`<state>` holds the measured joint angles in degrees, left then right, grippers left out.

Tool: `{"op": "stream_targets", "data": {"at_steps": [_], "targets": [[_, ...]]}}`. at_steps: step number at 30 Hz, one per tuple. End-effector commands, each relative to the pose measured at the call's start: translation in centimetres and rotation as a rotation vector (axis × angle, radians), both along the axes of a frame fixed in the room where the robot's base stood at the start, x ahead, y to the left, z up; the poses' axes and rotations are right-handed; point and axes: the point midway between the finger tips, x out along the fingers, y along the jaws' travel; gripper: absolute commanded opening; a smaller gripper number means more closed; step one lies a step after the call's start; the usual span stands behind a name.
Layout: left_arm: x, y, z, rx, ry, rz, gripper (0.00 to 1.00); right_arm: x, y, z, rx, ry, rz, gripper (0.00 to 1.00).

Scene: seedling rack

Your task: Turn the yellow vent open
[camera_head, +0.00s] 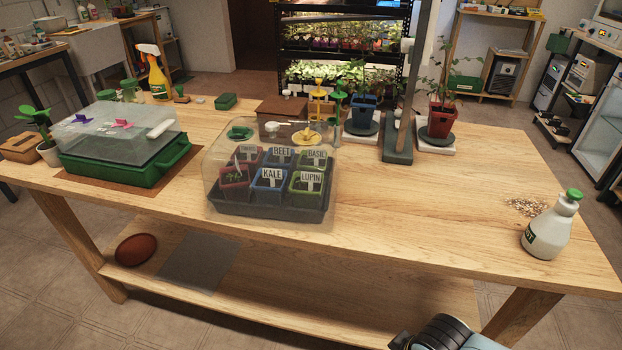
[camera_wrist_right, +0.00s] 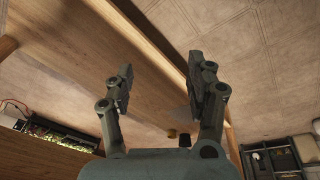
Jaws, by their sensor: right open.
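A clear domed cover (camera_head: 225,165) stands over several labelled pots in a dark tray at the middle of the table. A yellow round vent (camera_head: 306,136) shows at the right of the cover's top, and a green one (camera_head: 240,132) at the left. I cannot tell how far the yellow vent is turned. My right gripper (camera_wrist_right: 163,82) is open and empty in the right wrist view, with wood and floor tiles behind its fingers. It is away from the cover. In the head view only part of my right arm shows at the bottom edge. My left gripper is not in view.
A green tray with a clear lid (camera_head: 120,165) stands at the left. A white bottle (camera_head: 550,228) stands at the right by scattered seeds (camera_head: 527,207). Potted plants and a dark post stand behind the cover.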

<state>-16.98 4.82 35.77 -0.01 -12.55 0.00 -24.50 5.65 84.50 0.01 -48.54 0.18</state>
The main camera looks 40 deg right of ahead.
Motion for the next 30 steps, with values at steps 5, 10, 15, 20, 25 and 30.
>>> {"op": "stream_targets", "data": {"at_steps": [5, 10, 15, 20, 25, 30], "targets": [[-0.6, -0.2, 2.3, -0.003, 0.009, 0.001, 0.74, 2.9, 0.5, 7.9, 0.001, -0.032, -0.005, 0.56], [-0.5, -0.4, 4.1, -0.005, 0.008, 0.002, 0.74, 5.0, 0.9, 15.2, 0.008, -0.056, -0.036, 0.56], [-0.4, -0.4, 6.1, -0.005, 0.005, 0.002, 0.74, 7.4, 1.2, 23.1, 0.030, -0.080, -0.131, 0.56], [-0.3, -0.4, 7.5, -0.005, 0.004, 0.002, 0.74, 10.6, 0.9, 28.3, 0.072, -0.087, -0.343, 0.56], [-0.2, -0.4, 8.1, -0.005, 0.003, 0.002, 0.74, 14.4, 0.3, 30.2, 0.118, -0.080, -0.594, 0.56], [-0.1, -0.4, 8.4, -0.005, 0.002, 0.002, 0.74, 19.2, -0.8, 31.5, 0.161, -0.069, -0.897, 0.56]]}}
